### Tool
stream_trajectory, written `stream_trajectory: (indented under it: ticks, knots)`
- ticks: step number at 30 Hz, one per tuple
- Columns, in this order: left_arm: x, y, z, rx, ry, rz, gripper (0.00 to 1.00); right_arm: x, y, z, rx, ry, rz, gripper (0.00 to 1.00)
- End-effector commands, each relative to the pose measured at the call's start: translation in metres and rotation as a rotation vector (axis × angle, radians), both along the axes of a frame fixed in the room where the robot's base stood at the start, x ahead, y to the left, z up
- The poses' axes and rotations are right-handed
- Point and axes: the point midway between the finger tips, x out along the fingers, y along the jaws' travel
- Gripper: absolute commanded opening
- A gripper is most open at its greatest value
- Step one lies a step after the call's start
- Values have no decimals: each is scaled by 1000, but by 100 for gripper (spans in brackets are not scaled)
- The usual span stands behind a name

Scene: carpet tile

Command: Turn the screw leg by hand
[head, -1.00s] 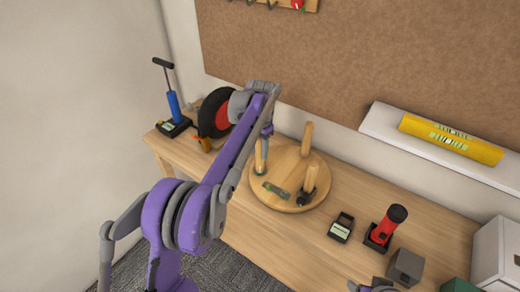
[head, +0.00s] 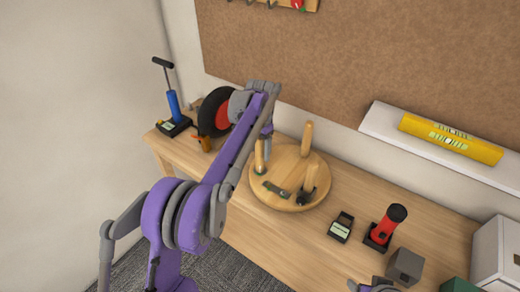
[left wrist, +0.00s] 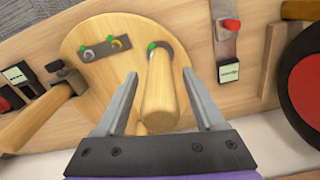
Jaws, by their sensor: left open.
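A round wooden seat (head: 290,203) lies on the workbench with wooden legs standing up from it. The screw leg (head: 259,158) nearest my left gripper (head: 266,138) stands at the seat's left side. The fingers are open, one on each side, with a gap visible to the leg. A grey part, seemingly my right gripper (head: 374,286), shows at the bottom edge.
A metal plate (head: 277,190) lies on the seat, and a dark clamp (head: 305,196) sits by the right leg. A black device (head: 341,227), red-handled tool (head: 385,228) and grey block (head: 405,267) stand to the right. A blue-handled tool (head: 173,106) stands far left.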

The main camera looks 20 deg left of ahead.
Motion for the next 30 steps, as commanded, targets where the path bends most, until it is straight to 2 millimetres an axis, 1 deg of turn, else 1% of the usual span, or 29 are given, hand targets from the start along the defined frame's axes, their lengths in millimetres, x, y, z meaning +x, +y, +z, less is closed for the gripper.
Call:
stream_trajectory:
  ticks: [2,5,8,15,19,21,24,30]
  knots:
    - [0,0,1,0,0,0,71,0,0,0,0,0,0,68]
    - [0,0,9,0,0,0,71,1,0,1,0,-1,0,68]
    - [0,0,25,-1,-1,0,71,1,0,4,0,-3,0,68]
    - [1,0,75,0,-1,0,71,5,0,13,0,-10,0,68]
    - [1,0,95,0,-1,0,71,7,0,17,0,-14,0,68]
    - [1,0,102,-1,-1,0,71,8,0,19,0,-16,0,68]
    - [0,0,107,0,0,0,71,9,0,20,0,-16,0,68]
    - [0,0,108,0,0,0,71,8,0,20,0,-16,0,68]
